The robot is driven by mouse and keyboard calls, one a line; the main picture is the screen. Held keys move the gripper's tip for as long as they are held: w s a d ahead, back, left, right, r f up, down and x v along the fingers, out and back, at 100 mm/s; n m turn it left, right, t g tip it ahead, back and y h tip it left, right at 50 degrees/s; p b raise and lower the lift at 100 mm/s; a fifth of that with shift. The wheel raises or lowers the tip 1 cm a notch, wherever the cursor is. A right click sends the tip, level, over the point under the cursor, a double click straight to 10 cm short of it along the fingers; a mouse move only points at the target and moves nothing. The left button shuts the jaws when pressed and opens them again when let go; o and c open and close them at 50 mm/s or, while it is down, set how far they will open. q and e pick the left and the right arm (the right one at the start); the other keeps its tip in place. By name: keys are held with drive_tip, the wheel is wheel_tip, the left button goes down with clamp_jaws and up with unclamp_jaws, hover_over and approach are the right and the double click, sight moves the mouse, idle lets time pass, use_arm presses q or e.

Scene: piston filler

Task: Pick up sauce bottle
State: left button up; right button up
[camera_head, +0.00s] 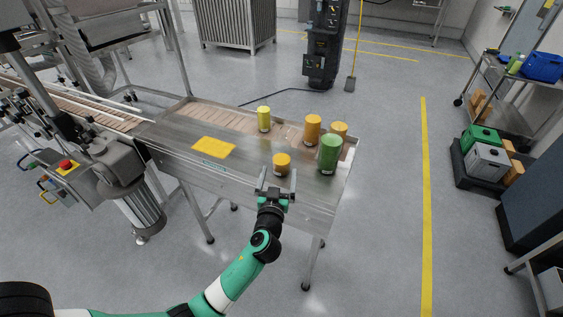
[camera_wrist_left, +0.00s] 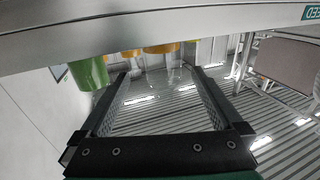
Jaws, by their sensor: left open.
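Several bottle-like containers stand upright at the right end of the steel table (camera_head: 235,165). They are a large green one (camera_head: 329,155), a short orange one (camera_head: 281,164), two more orange ones (camera_head: 312,129) (camera_head: 339,130) and a slim yellow-green one (camera_head: 264,119). I cannot tell which is the sauce bottle. My left gripper (camera_head: 275,181) is open and empty at the table's front edge, just in front of the short orange container. The left wrist view shows its spread fingers (camera_wrist_left: 160,76), the green container (camera_wrist_left: 88,73) and orange ones (camera_wrist_left: 160,48), partly cut off by a metal edge.
A yellow mat (camera_head: 213,147) lies on the table left of the containers. A conveyor (camera_head: 70,103) joins the table from the left, beside a machine with a red button (camera_head: 66,164). Floor right of the table is clear up to the crates (camera_head: 485,160) and cart.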

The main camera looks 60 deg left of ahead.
sight(281, 145)
use_arm(q)
drive_tip(key=b+x, duration=0.1)
drive_tip(key=x, duration=0.6)
drive_tip(key=shift+a, duration=0.35)
drive_tip(key=shift+d+r, duration=0.1)
clamp_jaws()
drive_tip(key=shift+r, duration=0.1)
drive_tip(key=shift+r, duration=0.35)
drive_tip(key=r+p, duration=0.2)
drive_tip(key=r, duration=0.1)
drive_tip(key=d+r+p, duration=0.1)
drive_tip(key=shift+s+r+p, duration=0.3)
drive_tip(key=s+d+r+p, duration=0.5)
drive_tip(key=s+d+r, duration=0.2)
drive_tip(key=d, duration=0.3)
drive_tip(key=shift+d+r, duration=0.25)
drive_tip(key=shift+d, duration=0.15)
